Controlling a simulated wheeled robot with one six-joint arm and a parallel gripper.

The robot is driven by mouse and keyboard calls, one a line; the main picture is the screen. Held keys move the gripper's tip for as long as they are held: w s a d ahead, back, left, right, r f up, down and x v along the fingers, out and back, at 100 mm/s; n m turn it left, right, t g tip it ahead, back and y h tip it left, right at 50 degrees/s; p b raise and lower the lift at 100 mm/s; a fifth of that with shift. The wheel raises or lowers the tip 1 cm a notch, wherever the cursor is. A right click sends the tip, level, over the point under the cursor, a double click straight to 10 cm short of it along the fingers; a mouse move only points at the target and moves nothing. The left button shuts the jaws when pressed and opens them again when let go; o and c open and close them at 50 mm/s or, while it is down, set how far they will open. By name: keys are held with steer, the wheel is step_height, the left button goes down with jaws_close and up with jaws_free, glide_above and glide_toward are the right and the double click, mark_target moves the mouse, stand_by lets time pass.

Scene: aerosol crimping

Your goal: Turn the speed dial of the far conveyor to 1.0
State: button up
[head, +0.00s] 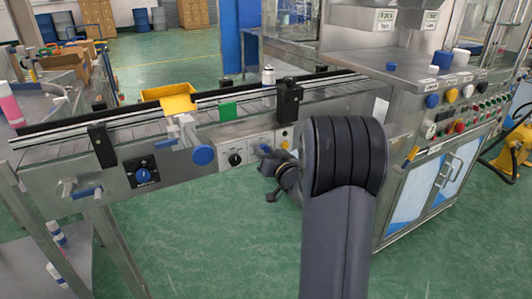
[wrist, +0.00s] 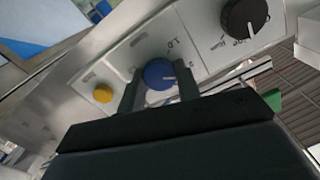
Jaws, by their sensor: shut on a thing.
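My gripper (wrist: 158,88) has its two dark fingers on either side of a blue dial (wrist: 158,74) and is shut on it. The dial sits on a light panel with printed marks; one above it looks like 1.0. Its white pointer line points to the right in the wrist view, away from that mark. In the head view my gripper (head: 270,163) is at the front panel of the conveyor (head: 50,151), and my arm hides part of that panel.
A black dial (wrist: 244,17) and a yellow button (wrist: 103,93) flank the held dial. Another blue dial (head: 143,175) sits on a black plate further left. The crimping machine cabinet (head: 412,195) stands to the right.

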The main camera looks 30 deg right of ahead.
steer(key=shift+b, duration=0.3)
steer(key=shift+f+n+b, duration=0.1)
steer(key=shift+n+b, duration=4.25)
steer(key=shift+n, duration=1.75)
steer(key=o, duration=1)
steer(key=shift+c, duration=0.2)
steer(key=shift+s, duration=0.1)
